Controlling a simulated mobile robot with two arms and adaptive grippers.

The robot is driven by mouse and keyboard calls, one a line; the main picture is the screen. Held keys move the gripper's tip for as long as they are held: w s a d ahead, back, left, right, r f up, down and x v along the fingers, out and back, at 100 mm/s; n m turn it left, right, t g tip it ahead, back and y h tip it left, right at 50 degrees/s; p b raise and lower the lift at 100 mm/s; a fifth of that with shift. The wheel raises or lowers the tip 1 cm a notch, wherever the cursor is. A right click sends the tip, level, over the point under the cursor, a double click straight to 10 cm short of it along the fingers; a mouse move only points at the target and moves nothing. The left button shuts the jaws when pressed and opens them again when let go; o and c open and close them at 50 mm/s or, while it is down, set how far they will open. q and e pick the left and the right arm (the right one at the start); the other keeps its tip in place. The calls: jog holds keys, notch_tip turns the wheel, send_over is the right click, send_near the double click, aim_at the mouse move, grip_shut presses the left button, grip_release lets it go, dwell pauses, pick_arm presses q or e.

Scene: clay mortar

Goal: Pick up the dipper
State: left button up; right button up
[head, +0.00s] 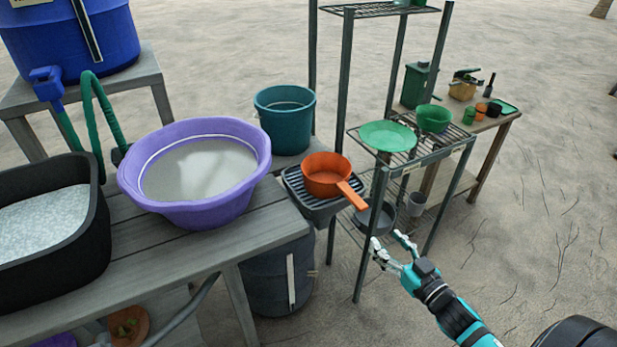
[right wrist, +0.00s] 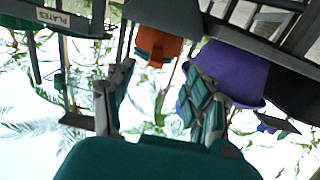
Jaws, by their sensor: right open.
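The dipper (head: 325,177) is an orange pan-like scoop with a straight handle. In the head view it rests on a dark ribbed drain tray (head: 297,192) at the right end of the wooden table, its handle pointing toward the lower right. An orange shape, likely the dipper (right wrist: 158,44), also shows in the right wrist view, beyond the fingers. My right gripper (head: 391,247) is open and empty, lower right of the dipper handle and apart from it. Its fingers also show in the right wrist view (right wrist: 160,110). My left gripper is not in view.
A purple basin (head: 255,150) and a black tub (head: 95,235) stand on the table. A teal bucket (head: 285,120) is behind the dipper. A metal rack (head: 382,185) with green dishes stands close to the right. Sandy ground (head: 540,190) is open at the right.

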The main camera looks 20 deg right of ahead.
aim_at(363, 210)
jog(key=shift+t, duration=0.3)
jog(key=w, duration=0.2)
jog(key=w+r, duration=0.1)
jog(key=w, duration=0.1)
jog(key=w+r, duration=0.1)
jog(key=w, duration=0.1)
jog(key=shift+w+a+r, duration=0.1)
jog(key=shift+a+r, duration=0.1)
jog(key=shift+a, duration=0.15)
jog(key=w, duration=0.5)
jog(key=shift+w+a+f, duration=0.15)
jog(key=shift+w+a, duration=0.15)
jog(key=shift+w, duration=0.5)
jog(key=w, duration=0.5)
jog(key=shift+d+f, duration=0.1)
jog(key=shift+f, duration=0.1)
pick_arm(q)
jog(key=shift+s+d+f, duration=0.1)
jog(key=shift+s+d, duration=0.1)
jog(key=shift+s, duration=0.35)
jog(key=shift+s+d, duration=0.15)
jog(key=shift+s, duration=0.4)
pick_arm(e)
jog(key=shift+s, duration=0.15)
grip_shut()
jog(key=shift+r, duration=0.1)
